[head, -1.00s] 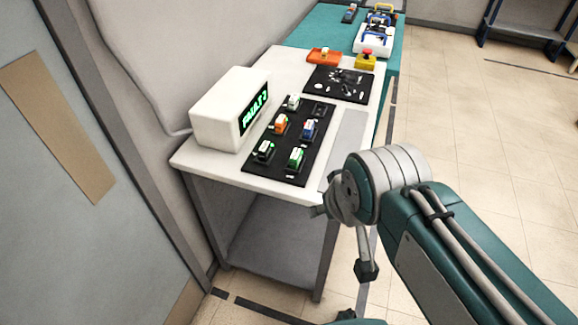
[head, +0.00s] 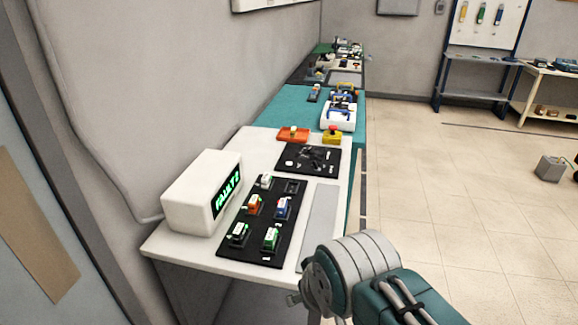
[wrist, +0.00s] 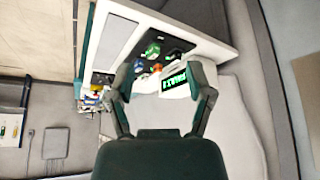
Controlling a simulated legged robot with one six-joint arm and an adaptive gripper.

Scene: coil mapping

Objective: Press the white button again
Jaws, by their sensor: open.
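The white button (head: 266,181) sits at the far left of a black button panel (head: 261,220) on the white table, among orange, blue, black and green ones. A white box with a green lit display (head: 228,187) stands left of the panel. In the wrist view, my gripper (wrist: 165,82) is open and empty, its two fingers spread well apart. The panel (wrist: 172,45) and the display (wrist: 174,83) show beyond and between the fingers, with no contact visible. I cannot pick out the white button there. In the head view my arm is at the table's front right; the fingertips are unclear.
Behind the panel lie an orange tray (head: 293,134), a yellow box with a red button (head: 333,135) and a black mat (head: 309,158). A bare grey strip (head: 319,225) runs along the table's right side. The wall is close on the left; open floor lies right.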

